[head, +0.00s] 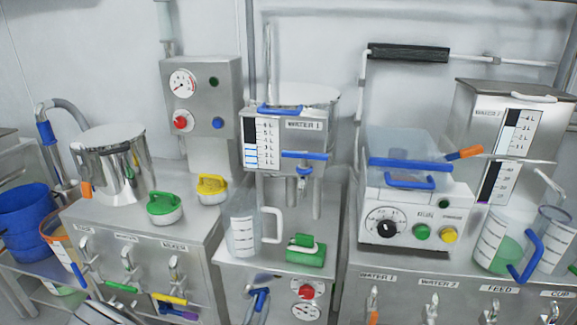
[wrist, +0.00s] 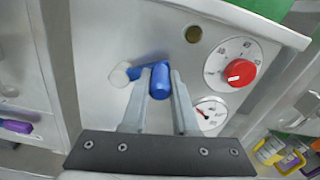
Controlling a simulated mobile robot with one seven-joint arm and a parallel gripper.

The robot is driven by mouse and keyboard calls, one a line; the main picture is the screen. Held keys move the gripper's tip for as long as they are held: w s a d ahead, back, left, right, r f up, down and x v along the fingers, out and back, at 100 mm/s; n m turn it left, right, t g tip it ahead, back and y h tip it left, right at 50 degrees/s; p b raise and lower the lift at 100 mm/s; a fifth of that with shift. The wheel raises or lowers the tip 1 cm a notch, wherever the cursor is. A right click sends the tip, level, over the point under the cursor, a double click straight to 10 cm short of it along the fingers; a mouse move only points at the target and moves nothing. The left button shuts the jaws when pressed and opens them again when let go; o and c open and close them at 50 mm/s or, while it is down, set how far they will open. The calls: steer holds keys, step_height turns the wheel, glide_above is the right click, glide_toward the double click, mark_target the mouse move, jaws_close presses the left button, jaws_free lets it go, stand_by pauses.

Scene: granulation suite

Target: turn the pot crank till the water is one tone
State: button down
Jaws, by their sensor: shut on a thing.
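A blue crank handle (wrist: 160,80) sticks out from a grey metal front panel in the wrist view. Its short blue arm ends at a pale round end (wrist: 119,75) on the left. My gripper (wrist: 159,88) has its two grey fingers on either side of the blue grip and is shut on it. In the head view a blue handle (head: 257,299) shows at the bottom, left of a red knob on the middle cabinet. A shiny steel pot (head: 105,170) stands on the left bench. No mixing water can be seen, so its tone cannot be told.
Close to the crank in the wrist view are a red dial knob (wrist: 238,73), a gauge (wrist: 209,115) and a dark round button (wrist: 194,34). A clear jug (head: 243,230) and a green block (head: 305,252) stand on the middle cabinet. Purple handle (wrist: 15,126) is at left.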

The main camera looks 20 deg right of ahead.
steer(key=shift+w+a+r+p, duration=0.1)
steer(key=shift+w+r+p, duration=0.1)
steer(key=shift+r, duration=0.3)
steer(key=shift+w+a+r+p, duration=0.1)
steer(key=shift+r+p, duration=0.1)
steer(key=shift+r, duration=0.25)
steer(key=shift+w+a+r+p, duration=0.25)
steer(key=shift+w+a+p, duration=0.1)
steer(key=shift+a, duration=0.2)
steer(key=shift+w+a+r+p, duration=0.2)
steer(key=shift+w+a+p, duration=0.1)
steer(key=shift+a, duration=0.25)
steer(key=c, duration=0.6)
jaws_free()
steer(key=shift+r, duration=0.1)
steer(key=p+v, duration=0.2)
steer(key=v, duration=1.5)
steer(key=shift+s, duration=0.2)
steer(key=shift+a+r, duration=0.1)
